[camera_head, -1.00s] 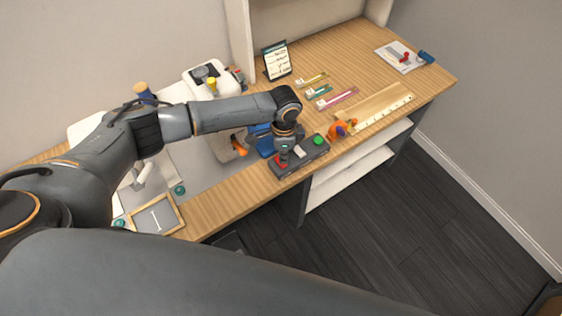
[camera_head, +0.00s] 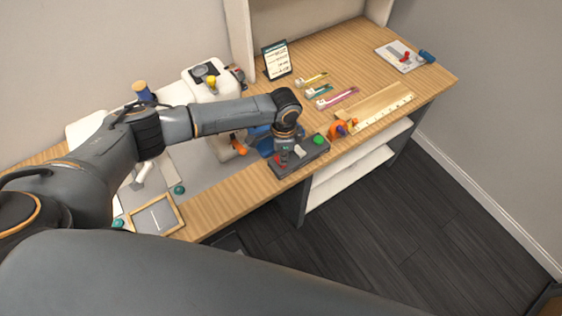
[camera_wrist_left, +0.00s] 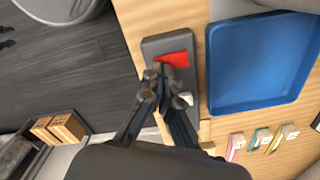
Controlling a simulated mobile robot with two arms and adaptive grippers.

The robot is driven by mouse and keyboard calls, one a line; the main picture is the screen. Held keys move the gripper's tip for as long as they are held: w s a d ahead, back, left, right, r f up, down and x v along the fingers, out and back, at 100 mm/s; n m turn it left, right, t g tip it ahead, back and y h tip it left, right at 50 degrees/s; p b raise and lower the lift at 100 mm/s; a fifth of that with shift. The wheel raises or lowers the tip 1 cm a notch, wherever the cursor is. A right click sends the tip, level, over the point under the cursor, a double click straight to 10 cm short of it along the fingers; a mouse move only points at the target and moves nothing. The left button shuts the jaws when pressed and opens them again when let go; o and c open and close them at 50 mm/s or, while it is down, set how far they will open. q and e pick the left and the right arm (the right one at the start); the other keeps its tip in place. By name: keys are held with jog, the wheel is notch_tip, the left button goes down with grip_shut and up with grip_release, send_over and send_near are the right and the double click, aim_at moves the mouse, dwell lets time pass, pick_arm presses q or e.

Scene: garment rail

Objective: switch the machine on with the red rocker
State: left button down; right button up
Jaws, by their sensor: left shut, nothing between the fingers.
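A dark grey control box (camera_head: 291,166) lies near the front edge of the wooden table. It carries a red rocker (camera_head: 281,162), a pale switch (camera_head: 300,151) and a green button (camera_head: 318,140). My left gripper (camera_head: 284,153) points down at the rocker's end of the box, shut and empty. In the left wrist view, the closed fingertips (camera_wrist_left: 153,72) are beside the red rocker (camera_wrist_left: 176,59) and overlap its edge; I cannot tell whether they touch it. The white machine (camera_head: 205,82) stands at the back, partly behind my arm. My right gripper is out of view.
A blue tray (camera_wrist_left: 260,62) lies beside the control box. A framed card (camera_head: 276,60) stands at the back. A small wooden frame (camera_head: 157,214) lies at the front left.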

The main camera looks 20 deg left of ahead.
pick_arm(q)
jog(key=shift+f+b, duration=0.3)
jog(key=shift+f, duration=0.3)
jog(key=shift+r, duration=0.15)
notch_tip(320, 180, up, 7)
jog(key=p, duration=0.7)
dwell(0.6)
